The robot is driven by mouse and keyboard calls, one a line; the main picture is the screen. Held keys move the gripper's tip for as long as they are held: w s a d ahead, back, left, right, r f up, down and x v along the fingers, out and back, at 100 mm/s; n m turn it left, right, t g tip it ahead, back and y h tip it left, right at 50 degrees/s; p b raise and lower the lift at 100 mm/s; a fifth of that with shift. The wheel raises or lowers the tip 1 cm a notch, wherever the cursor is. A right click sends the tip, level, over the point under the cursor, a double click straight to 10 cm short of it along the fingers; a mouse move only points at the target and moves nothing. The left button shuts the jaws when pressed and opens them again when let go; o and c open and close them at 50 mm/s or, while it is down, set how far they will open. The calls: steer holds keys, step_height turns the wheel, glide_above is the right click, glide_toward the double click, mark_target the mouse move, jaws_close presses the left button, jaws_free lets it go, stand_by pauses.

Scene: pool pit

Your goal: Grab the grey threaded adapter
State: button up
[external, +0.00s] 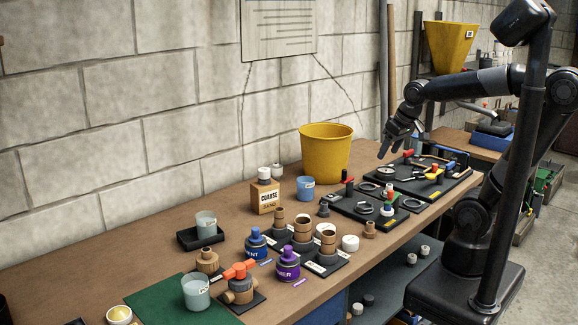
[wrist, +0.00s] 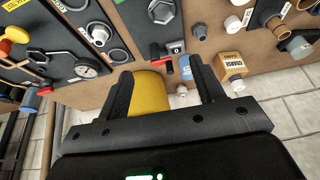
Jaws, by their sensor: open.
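A small dark grey fitting (external: 324,208), which looks like the grey threaded adapter, stands on the wooden bench left of the black tool trays. It also appears in the wrist view as a grey piece (wrist: 199,31) near the top, beyond my right finger. Its thread is too small to make out. My gripper (external: 396,140) is open and empty, raised above the far side of the bench, behind and right of the fitting. In the wrist view my gripper (wrist: 160,72) has its fingers wide apart, with the yellow bucket visible between them.
The yellow bucket (external: 325,153) stands against the wall. A blue cup (external: 305,188) and a box marked COARSE (external: 265,196) stand left of the fitting. A black tray (external: 372,206) with rings and a red-handled part lies close on its right. Several pipe fittings crowd the front.

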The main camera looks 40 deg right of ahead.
steer(key=w+a+f+g, duration=0.2)
steer(key=w+a+f, duration=0.2)
steer(key=w, duration=0.5)
steer(key=g, duration=0.1)
glide_above(325, 203)
steer(key=f, duration=0.7)
steer(key=shift+s+d+f, duration=0.15)
steer(key=shift+s+d, duration=0.1)
steer(key=shift+d, duration=0.05)
steer(key=shift+w+a+f, duration=0.1)
steer(key=shift+f, duration=0.2)
steer(key=f, duration=0.5)
steer(key=shift+w+f, duration=0.1)
steer(key=shift+w, duration=0.15)
steer(key=f, duration=0.4)
steer(key=shift+s+a+f, duration=0.1)
steer(key=shift+s+a, duration=0.05)
steer(key=shift+a, duration=0.15)
steer(key=shift+f, duration=0.55)
steer(key=shift+c, duration=0.4)
steer(key=c, duration=1)
